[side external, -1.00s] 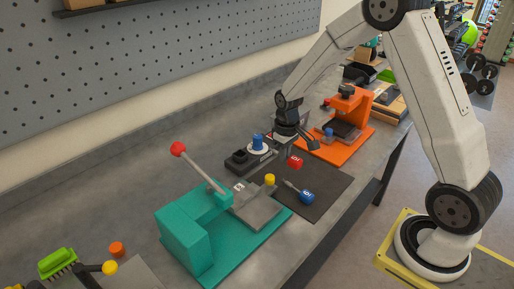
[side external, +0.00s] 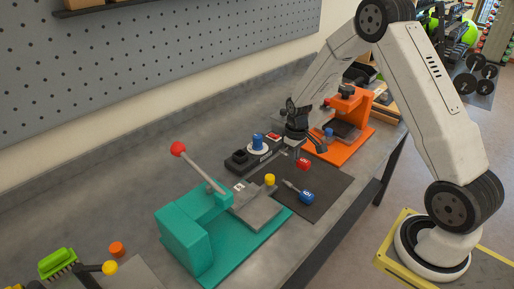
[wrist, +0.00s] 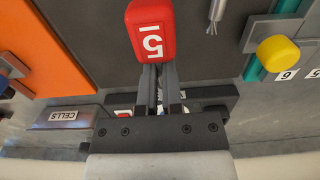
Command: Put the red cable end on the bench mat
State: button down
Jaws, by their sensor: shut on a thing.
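The red cable end (side external: 303,163) is a small red block. The dark mat also fills the background of the wrist view (wrist: 95,38). Whether the block touches the mat I cannot tell. The fingers' contact is partly hidden.
A blue-handled tool (side external: 305,196) lies on the mat. A teal press (side external: 185,235) with a yellow knob (side external: 270,179) stands to the left. An orange press (side external: 323,148) stands behind to the right. A dark fixture with a blue knob (side external: 257,142) sits behind the mat.

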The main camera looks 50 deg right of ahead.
aim_at(292, 174)
jog(key=shift+f, duration=2)
jog(key=shift+f, duration=0.4)
jog(key=c, duration=0.7)
grip_release()
jog(key=shift+r, duration=3.5)
